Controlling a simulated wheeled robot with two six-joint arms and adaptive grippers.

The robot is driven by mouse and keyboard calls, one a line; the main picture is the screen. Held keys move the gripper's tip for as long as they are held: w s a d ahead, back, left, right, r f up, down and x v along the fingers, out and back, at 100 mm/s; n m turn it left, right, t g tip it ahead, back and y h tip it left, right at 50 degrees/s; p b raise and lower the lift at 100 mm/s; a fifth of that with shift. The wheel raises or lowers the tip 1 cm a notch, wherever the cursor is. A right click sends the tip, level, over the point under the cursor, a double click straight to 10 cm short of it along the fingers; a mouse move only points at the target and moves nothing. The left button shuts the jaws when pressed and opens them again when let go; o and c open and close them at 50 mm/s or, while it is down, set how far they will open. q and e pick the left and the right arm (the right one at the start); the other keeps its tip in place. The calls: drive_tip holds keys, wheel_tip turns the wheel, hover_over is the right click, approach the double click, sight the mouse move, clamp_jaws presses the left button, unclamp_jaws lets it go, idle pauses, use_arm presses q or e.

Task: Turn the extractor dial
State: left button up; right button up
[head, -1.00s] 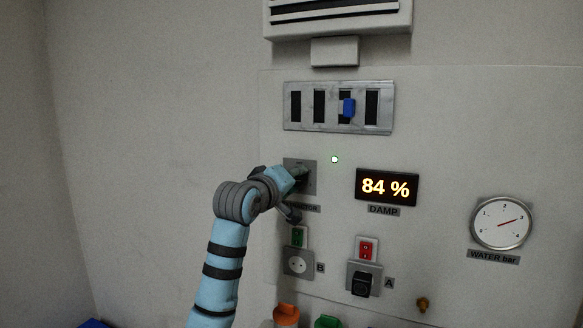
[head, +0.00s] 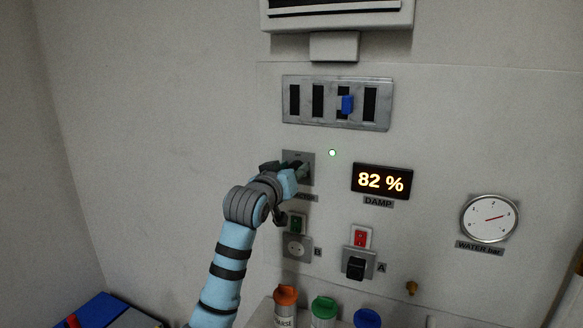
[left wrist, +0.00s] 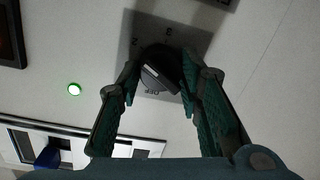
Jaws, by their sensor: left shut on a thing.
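The extractor dial (left wrist: 160,70) is a black round knob on a grey square plate (left wrist: 195,38) with "OFF" and number marks, seen in the left wrist view. My left gripper (left wrist: 158,88) is shut on the dial, one green-padded finger on each side. In the head view my left gripper (head: 293,170) is at the dial plate (head: 306,157) on the wall panel and hides most of the knob. The damp display (head: 382,181) reads 82 %. A green lamp (head: 332,153) is lit, up and right of the dial. My right gripper is out of view.
Below the dial are socket B (head: 297,246) and socket A with a black plug (head: 355,268). A slotted vent plate with a blue slider (head: 347,104) is above. A water gauge (head: 489,218) is at right. Several bottles, one orange-capped (head: 286,294), stand below.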

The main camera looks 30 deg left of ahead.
use_arm(q)
drive_tip(key=shift+f, duration=0.1)
drive_tip(key=o, duration=1.2)
drive_tip(key=shift+c, duration=0.2)
drive_tip(key=shift+s, duration=0.1)
drive_tip(key=s+d+r, duration=0.1)
drive_tip(key=s, duration=1)
drive_tip(key=shift+s+d, duration=0.15)
drive_tip(key=shift+s, duration=0.2)
